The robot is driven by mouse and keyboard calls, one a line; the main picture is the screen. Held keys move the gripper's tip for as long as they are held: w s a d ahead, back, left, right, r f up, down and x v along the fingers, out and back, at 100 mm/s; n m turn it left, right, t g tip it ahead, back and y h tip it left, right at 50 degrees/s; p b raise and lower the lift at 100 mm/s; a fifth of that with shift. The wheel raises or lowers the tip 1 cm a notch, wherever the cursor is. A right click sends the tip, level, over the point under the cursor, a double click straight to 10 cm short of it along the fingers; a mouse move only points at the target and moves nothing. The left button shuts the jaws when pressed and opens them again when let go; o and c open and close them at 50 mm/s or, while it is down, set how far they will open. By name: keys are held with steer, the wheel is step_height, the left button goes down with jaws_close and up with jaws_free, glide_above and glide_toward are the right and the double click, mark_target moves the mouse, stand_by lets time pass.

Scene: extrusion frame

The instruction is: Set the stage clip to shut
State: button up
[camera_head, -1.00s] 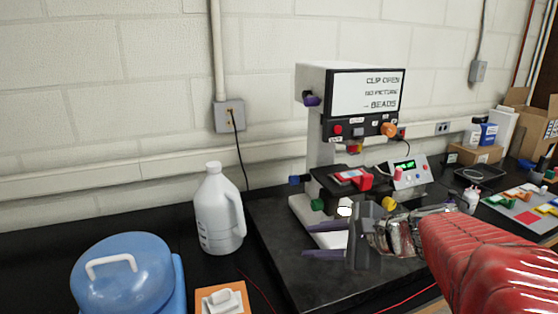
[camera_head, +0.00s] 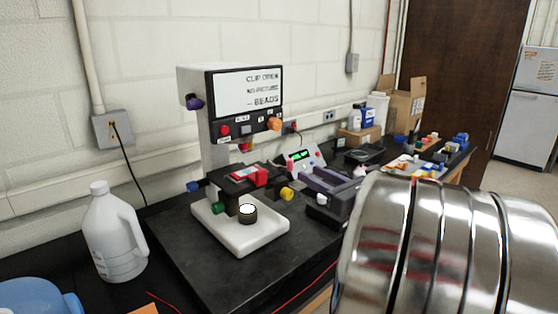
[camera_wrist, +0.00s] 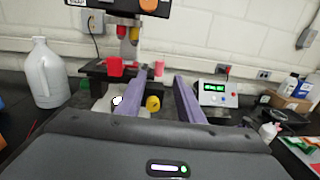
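The microscope (camera_head: 215,120) stands on a white base, and its screen (camera_head: 248,87) reads "CLIP OPEN", "NO PICTURE", "BEADS". A red clip part (camera_head: 262,175) sits at the right of the dark stage, beside a slide with red on it (camera_head: 244,174). In the wrist view the red part (camera_wrist: 115,68) is left of my fingers. My gripper (camera_head: 320,180) is right of the stage, apart from it.
A white jug (camera_head: 112,235) stands left of the microscope. Yellow (camera_head: 287,193), green (camera_head: 212,210) and blue (camera_head: 193,186) knobs surround the stage. A control box with a green display (camera_head: 303,158) stands behind my gripper. Boxes and trays fill the bench's far right.

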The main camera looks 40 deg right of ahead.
steer(key=shift+w, duration=0.1)
steer(key=w, duration=1.3)
steer(key=shift+w+d, duration=0.2)
steer(key=shift+w, duration=0.15)
steer(key=shift+c, duration=0.4)
jaws_close()
